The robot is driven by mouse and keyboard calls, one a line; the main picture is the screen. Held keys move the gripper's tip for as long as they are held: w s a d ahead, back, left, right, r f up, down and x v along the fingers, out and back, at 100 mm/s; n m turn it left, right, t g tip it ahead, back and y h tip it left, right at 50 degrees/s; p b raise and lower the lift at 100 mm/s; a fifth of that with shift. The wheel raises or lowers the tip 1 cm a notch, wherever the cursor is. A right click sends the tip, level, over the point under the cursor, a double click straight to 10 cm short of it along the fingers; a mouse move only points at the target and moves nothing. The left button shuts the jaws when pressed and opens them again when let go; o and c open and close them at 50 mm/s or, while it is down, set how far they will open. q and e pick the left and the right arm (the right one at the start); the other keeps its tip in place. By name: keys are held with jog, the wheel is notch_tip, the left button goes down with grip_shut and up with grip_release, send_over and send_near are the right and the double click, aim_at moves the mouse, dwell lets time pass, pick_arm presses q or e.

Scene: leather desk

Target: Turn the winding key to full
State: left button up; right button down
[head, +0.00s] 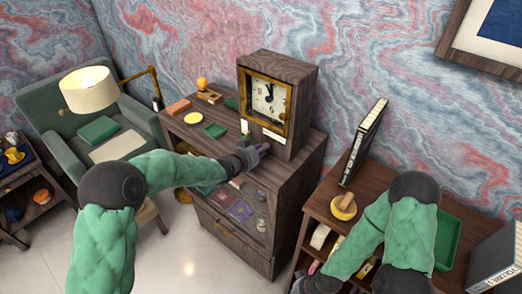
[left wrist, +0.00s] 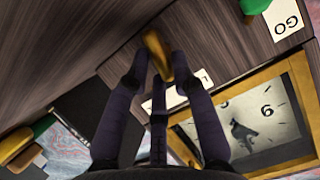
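The clock (head: 266,97) has a dark wood case, a brass-framed dial and a white face, and stands upright on the wooden cabinet. Part of its dial (left wrist: 245,118) shows in the left wrist view. My left gripper (head: 258,150) is at the lower front of the clock. In the left wrist view, my left gripper (left wrist: 160,62) has its fingertips on either side of a brass winding key (left wrist: 155,45) and looks shut on it. The key is hidden in the head view. My right gripper (head: 310,283) is low by the right-hand table, its fingers unclear.
A white GO label (left wrist: 287,18) and a green knob (left wrist: 252,5) are near the key. A black binder (head: 364,142) and a green tray (head: 447,240) are on the right-hand table.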

pick_arm(q)
jog(key=shift+o, duration=1)
jog(key=v, duration=1.2)
